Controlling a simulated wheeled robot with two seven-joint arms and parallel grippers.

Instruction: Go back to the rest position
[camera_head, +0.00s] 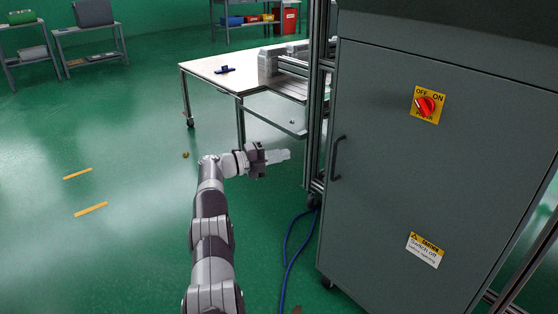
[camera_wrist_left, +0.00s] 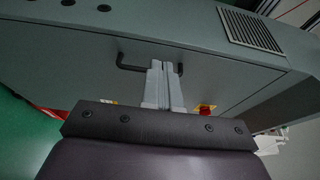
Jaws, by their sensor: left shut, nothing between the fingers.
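My left gripper (camera_head: 279,156) is stretched out ahead, with its fingers pointing right toward the grey cabinet (camera_head: 385,190). It is shut and empty, a little left of the cabinet's black handle (camera_head: 338,158) in the head view. In the left wrist view the closed fingers (camera_wrist_left: 167,68) show in front of the cabinet, and the black handle (camera_wrist_left: 130,64) lies partly behind them. Whether the fingers touch the cabinet cannot be told. The cabinet door looks closed. My right gripper is in neither view.
A red switch (camera_head: 426,105) on a yellow plate is on the cabinet door. A white-topped table (camera_head: 215,66) stands behind my gripper. A blue cable (camera_head: 290,250) lies on the floor by the cabinet. The green floor at left is open.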

